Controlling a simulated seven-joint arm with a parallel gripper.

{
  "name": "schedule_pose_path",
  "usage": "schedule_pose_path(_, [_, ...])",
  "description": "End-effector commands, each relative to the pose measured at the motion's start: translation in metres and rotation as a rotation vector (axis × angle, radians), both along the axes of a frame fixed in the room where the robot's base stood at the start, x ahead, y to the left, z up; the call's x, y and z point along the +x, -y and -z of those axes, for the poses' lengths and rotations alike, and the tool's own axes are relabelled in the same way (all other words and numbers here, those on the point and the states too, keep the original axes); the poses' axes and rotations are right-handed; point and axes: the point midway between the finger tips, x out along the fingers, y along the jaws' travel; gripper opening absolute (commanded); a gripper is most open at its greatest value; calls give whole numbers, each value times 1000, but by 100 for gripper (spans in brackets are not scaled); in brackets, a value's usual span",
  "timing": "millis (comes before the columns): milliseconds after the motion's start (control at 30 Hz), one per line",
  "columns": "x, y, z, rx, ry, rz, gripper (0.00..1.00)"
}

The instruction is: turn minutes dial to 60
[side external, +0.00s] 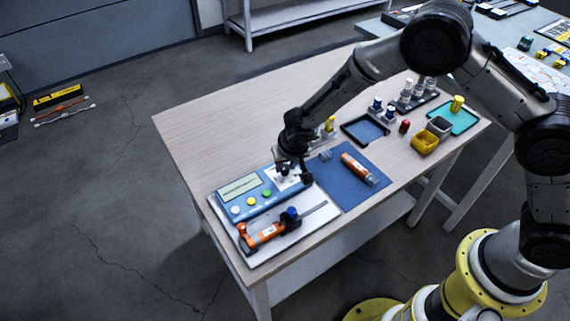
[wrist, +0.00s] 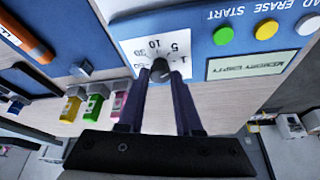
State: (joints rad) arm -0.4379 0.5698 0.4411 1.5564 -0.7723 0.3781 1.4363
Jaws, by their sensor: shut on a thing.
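The minutes dial (wrist: 160,67) is a small dark knob on a white number panel (wrist: 180,40) of the blue device (wrist: 205,48). The numbers 5 and 10 are readable; others are partly hidden, and I cannot tell which one the knob points at. My gripper (wrist: 160,76) is shut on the dial, with a finger on each side of it. In the side external view, my gripper (side external: 291,174) is over the right end of the blue device (side external: 250,197) and hides the dial.
The device has white, green and yellow buttons and a display (side external: 239,187). In front, an orange tool (side external: 262,236) lies on a white board (side external: 262,256). To the right, an orange tube (side external: 357,168) lies on a blue mat (side external: 345,190). The table's left rear (side external: 215,130) is clear.

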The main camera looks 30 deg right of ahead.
Motion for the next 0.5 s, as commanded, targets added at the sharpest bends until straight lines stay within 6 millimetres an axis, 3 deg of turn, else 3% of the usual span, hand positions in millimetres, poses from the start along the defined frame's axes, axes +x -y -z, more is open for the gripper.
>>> schedule_pose_path(500, [0, 4, -1, 1, 3, -359, 0])
